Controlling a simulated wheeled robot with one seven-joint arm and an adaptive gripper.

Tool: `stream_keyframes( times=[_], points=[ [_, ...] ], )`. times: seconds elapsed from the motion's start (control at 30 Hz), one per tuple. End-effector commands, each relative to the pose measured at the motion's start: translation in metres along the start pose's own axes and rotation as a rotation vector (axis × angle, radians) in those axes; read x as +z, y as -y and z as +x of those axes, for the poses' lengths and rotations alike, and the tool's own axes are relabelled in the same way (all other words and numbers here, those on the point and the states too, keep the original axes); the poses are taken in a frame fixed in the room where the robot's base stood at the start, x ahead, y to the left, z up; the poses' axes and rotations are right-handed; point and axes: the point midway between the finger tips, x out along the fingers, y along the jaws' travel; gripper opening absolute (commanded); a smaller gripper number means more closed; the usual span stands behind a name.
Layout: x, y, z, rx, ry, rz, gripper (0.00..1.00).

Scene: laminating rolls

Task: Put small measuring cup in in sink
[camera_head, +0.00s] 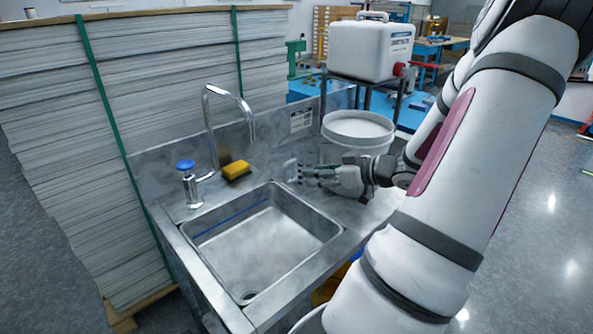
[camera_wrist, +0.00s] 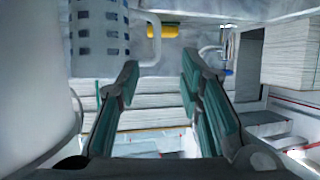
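The small measuring cup (camera_wrist: 98,35) is clear grey with blue markings and a handle on its right side in the wrist view, at the upper left. In the head view it is a small pale shape (camera_head: 290,170) on the counter behind the sink, just off my fingertips. My gripper (camera_head: 313,173) reaches left over the counter. In the wrist view my gripper (camera_wrist: 158,66) has its two fingers apart with nothing between them, and the cup lies ahead and to their left. The sink basin (camera_head: 262,240) is empty, in front and to the left of my gripper.
A white bucket (camera_head: 358,130) stands right behind my gripper and fills the left edge of the wrist view. A yellow sponge (camera_head: 237,170), a curved faucet (camera_head: 210,130) and a blue-topped dispenser (camera_head: 188,185) stand along the counter. A paper stack (camera_head: 80,140) rises at left.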

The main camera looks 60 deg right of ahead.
Motion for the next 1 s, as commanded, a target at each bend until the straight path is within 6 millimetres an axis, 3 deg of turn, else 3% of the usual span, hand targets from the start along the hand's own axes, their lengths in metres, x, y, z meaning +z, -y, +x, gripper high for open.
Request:
stream_keyframes(
  times=[0.1,0.3,0.57,0.8,1.0],
  points=[
    [0.002,0.001,0.027,-0.003,-0.002,-0.001,0.34],
    [0.002,0.0,0.06,-0.001,0.0,0.0,0.34],
    [0.002,-0.001,0.078,0.001,0.001,0.0,0.34],
    [0.006,-0.004,0.112,0.0,0.0,0.0,0.34],
    [0.005,-0.004,0.124,0.0,0.002,-0.001,0.34]
  ],
)
